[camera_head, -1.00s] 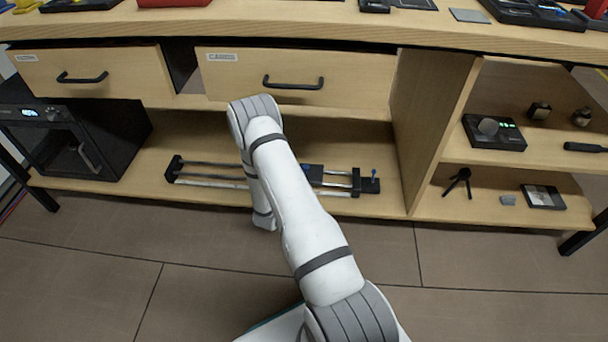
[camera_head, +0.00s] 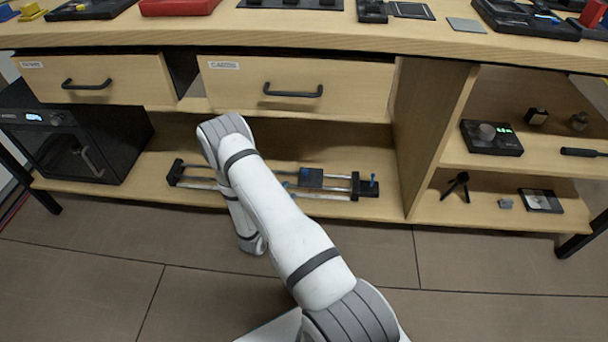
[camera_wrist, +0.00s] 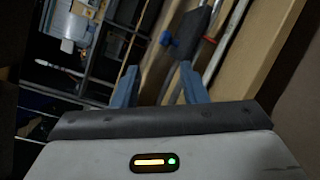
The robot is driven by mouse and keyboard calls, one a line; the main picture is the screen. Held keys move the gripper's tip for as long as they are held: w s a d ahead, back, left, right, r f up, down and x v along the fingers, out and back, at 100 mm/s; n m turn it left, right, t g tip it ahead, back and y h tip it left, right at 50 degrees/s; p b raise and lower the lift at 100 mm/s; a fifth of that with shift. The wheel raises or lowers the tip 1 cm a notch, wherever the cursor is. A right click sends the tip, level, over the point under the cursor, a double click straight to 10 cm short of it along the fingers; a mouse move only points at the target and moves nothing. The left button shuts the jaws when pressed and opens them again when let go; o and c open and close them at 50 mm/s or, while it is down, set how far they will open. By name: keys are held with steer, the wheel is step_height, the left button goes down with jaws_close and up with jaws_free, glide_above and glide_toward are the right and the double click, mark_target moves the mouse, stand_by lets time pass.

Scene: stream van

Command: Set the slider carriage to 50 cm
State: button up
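The camera slider lies on the low shelf in the head view, with two rails (camera_head: 336,194) between black end blocks. Its dark carriage (camera_head: 311,178) sits right of the middle of the rails. A small blue part shows just left of the carriage, beside my arm, and a blue knob (camera_head: 373,179) stands at the right end. My arm covers part of the rails, and my gripper is hidden there. In the wrist view my gripper (camera_wrist: 159,86) has its two blue-grey fingers apart with nothing between them. Slider rails (camera_wrist: 225,45) run beyond the fingers at upper right. No scale reading is legible.
Two drawers with black handles (camera_head: 292,91) hang above the shelf. A black appliance (camera_head: 75,140) stands left of the slider. A wooden divider (camera_head: 428,130) bounds it on the right, with small gear beyond. The floor in front is clear.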

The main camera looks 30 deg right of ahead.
mark_target(304, 173)
steer(key=shift+o, duration=0.2)
steer(key=d+n, duration=0.1)
steer(key=n, duration=0.1)
steer(key=w+n, duration=0.1)
steer(key=n, duration=0.1)
steer(key=d+f+n+b, duration=0.1)
steer(key=n, duration=0.1)
steer(key=shift+w+d+n+h, duration=0.3)
steer(key=shift+w+d, duration=0.05)
steer(key=shift+w, duration=0.05)
steer(key=d+n, duration=0.1)
steer(key=n, duration=0.1)
steer(key=w+n, duration=0.1)
steer(key=n, duration=0.1)
steer(key=shift+d+b, duration=0.35)
steer(key=shift+d, duration=0.05)
steer(key=shift+n, duration=0.3)
steer(key=b+x, duration=0.2)
steer(key=x, duration=0.4)
steer(key=shift+d+b, duration=0.3)
steer(key=shift+w+d, duration=0.4)
steer(key=shift+d, duration=0.15)
steer(key=shift+c, duration=0.5)
jaws_close()
